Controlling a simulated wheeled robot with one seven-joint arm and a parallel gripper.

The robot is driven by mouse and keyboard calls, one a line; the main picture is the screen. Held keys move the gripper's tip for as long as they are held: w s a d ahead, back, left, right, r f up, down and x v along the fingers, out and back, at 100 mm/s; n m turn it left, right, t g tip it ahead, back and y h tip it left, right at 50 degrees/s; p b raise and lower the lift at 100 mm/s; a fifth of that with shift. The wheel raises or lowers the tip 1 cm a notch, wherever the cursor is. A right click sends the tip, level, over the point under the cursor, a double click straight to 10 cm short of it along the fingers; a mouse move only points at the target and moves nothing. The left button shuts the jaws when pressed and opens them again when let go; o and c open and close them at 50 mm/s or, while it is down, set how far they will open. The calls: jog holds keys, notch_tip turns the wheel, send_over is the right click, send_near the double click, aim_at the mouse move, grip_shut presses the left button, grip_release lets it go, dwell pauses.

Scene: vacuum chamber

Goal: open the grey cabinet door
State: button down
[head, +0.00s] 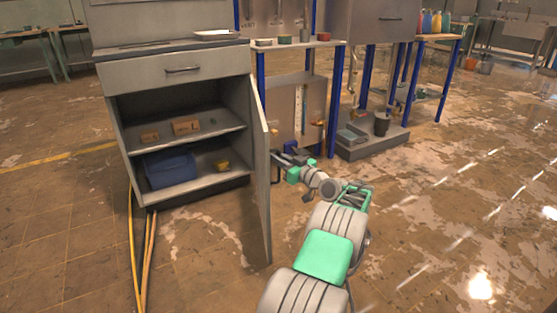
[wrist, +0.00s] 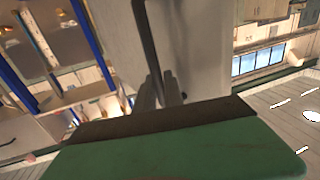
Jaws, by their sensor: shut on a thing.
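The grey cabinet (head: 105,105) stands at the left in the head view. Its door (head: 262,200) is swung wide open, edge-on to the head camera, hinged on the cabinet's right side. My gripper (head: 278,160) is on the door's outer face, to its right, at the door handle. In the wrist view the dark handle bar (wrist: 148,38) runs down between the two fingers of my gripper (wrist: 160,92), which is shut on it. The pale door face (wrist: 112,35) is behind the bar. The fingertips are small and partly hidden in the head view.
The open cabinet shows shelves with small boxes (head: 186,127) and a blue bin (head: 170,168). A shut drawer (head: 180,73) is above. Floor at right is clear.

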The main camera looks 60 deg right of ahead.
jog(key=shift+s+f, duration=0.1)
jog(key=c, duration=1.7)
grip_release()
jog(key=shift+s+d, duration=0.1)
jog(key=shift+o, duration=1.2)
jog(key=p+v, duration=0.2)
jog(key=v, duration=0.5)
jog(key=shift+s+a+p, duration=0.2)
jog(key=shift+s+p, duration=0.15)
jog(key=shift+p, duration=0.05)
